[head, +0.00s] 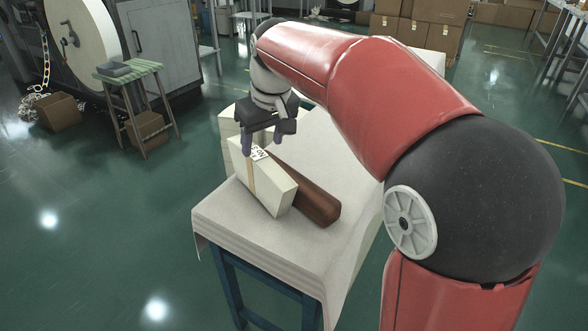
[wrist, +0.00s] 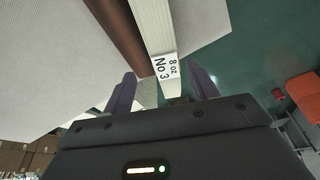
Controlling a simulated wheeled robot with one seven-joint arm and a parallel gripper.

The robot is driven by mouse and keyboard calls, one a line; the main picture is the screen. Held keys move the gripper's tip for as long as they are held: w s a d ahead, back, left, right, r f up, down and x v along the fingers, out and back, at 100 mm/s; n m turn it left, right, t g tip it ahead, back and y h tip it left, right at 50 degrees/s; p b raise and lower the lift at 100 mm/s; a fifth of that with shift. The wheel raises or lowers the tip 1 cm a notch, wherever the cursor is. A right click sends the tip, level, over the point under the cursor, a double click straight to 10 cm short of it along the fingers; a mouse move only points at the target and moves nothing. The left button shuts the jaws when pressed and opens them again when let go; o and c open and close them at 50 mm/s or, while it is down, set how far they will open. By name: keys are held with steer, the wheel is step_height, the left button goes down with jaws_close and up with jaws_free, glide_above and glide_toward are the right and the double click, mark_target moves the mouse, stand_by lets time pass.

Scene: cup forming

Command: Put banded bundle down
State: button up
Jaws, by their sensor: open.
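The banded bundle (head: 264,190) is a cream block of stacked sheets with a tan band and a white label. It rests on the cloth-covered table (head: 230,222), close beside a brown bar (head: 310,203). In the wrist view the bundle (wrist: 152,22) shows as a pale strip with its "8 oz No 3" label (wrist: 167,67) between my fingers. My gripper (head: 263,143) is open at the bundle's far end, a finger to each side. Whether either finger touches it I cannot tell.
Another cream stack (head: 229,124) stands behind the bundle at the table's far left edge. The table's near left corner is bare. My red arm covers the table's right side.

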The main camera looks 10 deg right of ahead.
mark_target(257, 163)
steer(key=shift+w+f, duration=0.2)
steer(key=shift+w, duration=0.2)
steer(key=shift+w+f, duration=0.15)
steer(key=shift+f, duration=0.15)
steer(key=x, duration=0.7)
steer(key=shift+s+a+b, duration=0.3)
steer(key=shift+a, duration=0.05)
steer(key=shift+c, duration=0.5)
steer(key=shift+r, duration=0.1)
jaws_close()
